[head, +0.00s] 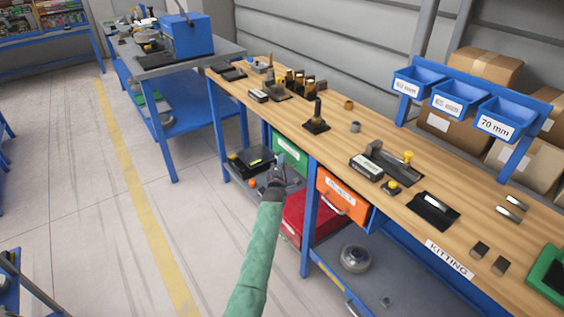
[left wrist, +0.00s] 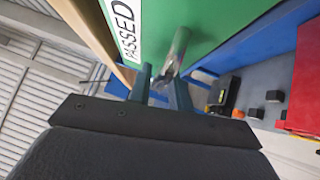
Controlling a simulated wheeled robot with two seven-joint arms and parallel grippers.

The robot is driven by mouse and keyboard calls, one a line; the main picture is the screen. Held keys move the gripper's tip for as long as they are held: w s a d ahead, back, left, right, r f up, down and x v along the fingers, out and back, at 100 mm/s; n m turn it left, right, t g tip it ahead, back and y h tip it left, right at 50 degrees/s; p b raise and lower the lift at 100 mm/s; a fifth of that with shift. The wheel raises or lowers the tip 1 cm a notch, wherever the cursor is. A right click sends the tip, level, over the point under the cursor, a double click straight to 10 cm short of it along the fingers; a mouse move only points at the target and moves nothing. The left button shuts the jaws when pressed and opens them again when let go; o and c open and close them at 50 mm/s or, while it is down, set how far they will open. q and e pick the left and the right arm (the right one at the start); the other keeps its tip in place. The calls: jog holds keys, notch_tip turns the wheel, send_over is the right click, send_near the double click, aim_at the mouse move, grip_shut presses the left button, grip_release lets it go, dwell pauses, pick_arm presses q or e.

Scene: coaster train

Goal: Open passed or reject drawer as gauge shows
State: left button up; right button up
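The green drawer (head: 290,150) under the wooden bench looks closed; the left wrist view shows its PASSED label (left wrist: 126,30) and silver bar handle (left wrist: 178,48). My left gripper (head: 279,170) is at this drawer's front. Its fingers (left wrist: 160,82) lie on either side of the handle's near end; whether they grip it is unclear. The orange drawer (head: 343,196), with a pale label and a handle, is to the right. A gauge-like device with a small display box (head: 366,167) stands on the bench above; its reading is too small to make out. My right gripper is not in view.
A blue bench leg (head: 309,215) stands between the drawers. Blue bins (head: 458,103) stand at the bench's back.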

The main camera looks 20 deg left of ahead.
pick_arm(q)
jog(key=shift+w, duration=0.1)
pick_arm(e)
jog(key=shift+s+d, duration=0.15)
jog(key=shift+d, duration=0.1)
pick_arm(q)
grip_shut()
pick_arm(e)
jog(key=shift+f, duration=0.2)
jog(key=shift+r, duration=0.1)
